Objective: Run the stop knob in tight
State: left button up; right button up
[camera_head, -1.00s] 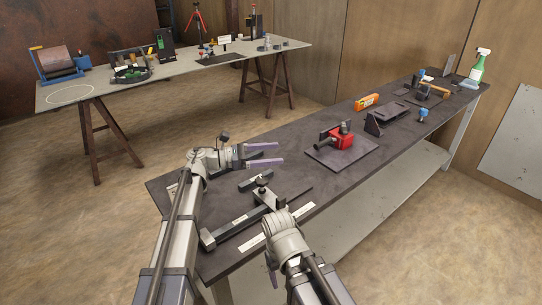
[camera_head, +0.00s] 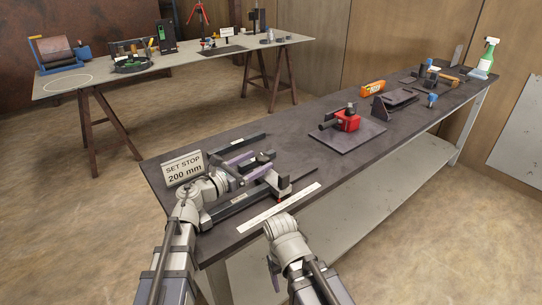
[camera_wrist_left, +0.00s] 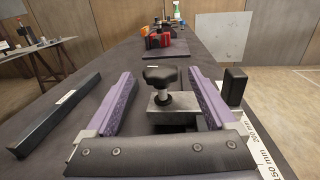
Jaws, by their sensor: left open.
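The stop knob (camera_wrist_left: 160,75) is a black lobed knob on a threaded stem, standing on a metal stop block (camera_wrist_left: 173,103). My left gripper (camera_wrist_left: 160,73) is open, with one purple finger on each side of the knob, and gaps show between. In the head view my left gripper (camera_head: 252,164) reaches in low over the dark rail (camera_head: 238,203), partly hiding the stop. A white scale strip (camera_head: 280,207) lies along the rail's near side; the wrist view shows 150 mm and 200 mm marks. My right arm is at the lower middle, its jaws mostly hidden.
A sign (camera_head: 183,168) reading "SET STOP 200 mm" stands left of my left wrist. A dark bar (camera_head: 240,145) lies behind the rail. A red vise-like tool (camera_head: 347,121) sits on a plate farther right, with bare bench between.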

pick_arm(q)
jog(key=x, duration=0.6)
jog(key=shift+w+d, duration=0.15)
jog(key=shift+d, duration=0.05)
jog(key=shift+c, duration=0.2)
jog(key=c, duration=1.3)
